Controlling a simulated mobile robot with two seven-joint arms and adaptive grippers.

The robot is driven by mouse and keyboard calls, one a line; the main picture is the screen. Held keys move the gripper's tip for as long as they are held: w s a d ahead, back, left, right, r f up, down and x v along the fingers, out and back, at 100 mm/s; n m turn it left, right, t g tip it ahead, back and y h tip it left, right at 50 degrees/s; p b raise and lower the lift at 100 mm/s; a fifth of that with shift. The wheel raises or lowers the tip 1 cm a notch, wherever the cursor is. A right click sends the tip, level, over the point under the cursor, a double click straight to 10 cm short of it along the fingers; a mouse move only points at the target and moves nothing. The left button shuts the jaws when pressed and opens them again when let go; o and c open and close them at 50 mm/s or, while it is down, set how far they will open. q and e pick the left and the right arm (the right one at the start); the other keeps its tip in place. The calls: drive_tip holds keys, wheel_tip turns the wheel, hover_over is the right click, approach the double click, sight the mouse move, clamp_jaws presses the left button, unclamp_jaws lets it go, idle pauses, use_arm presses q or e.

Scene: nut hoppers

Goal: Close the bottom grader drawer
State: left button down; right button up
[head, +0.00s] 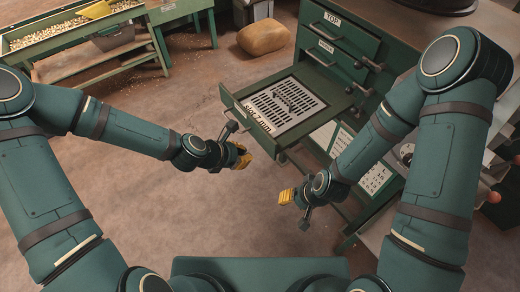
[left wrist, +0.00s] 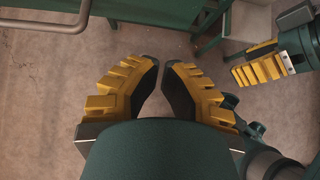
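The bottom grader drawer (head: 250,122) is pulled well out of the green cabinet in the head view. It carries a pale slotted grate, and a handle (head: 228,131) shows on its front. My left gripper (head: 242,157) is just below and in front of the drawer front. In the left wrist view its yellow fingers (left wrist: 161,64) stand a little apart, with nothing between them. My right gripper (head: 286,197) is lower and to the right, below the drawer; it also shows in the left wrist view (left wrist: 260,66). Its finger gap is hidden.
Above the open drawer, the cabinet's top drawer (head: 352,29) and the one under it (head: 322,61) are shut. A green nut-filled table (head: 80,40) stands at the back left, with a brown sack (head: 264,37) on the floor.

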sight(267, 150)
use_arm(q)
drive_tip(key=shift+w+d+f, duration=0.35)
drive_tip(key=shift+w+d, duration=0.25)
drive_tip(key=shift+d, duration=0.2)
drive_tip(key=shift+w+d+f, duration=0.35)
drive_tip(key=shift+w+d, duration=0.25)
drive_tip(key=shift+d, duration=0.25)
drive_tip(key=shift+w+d+f, duration=0.35)
drive_tip(key=shift+w+d, duration=0.25)
drive_tip(key=shift+d, duration=0.2)
use_arm(e)
drive_tip(key=shift+f, duration=0.15)
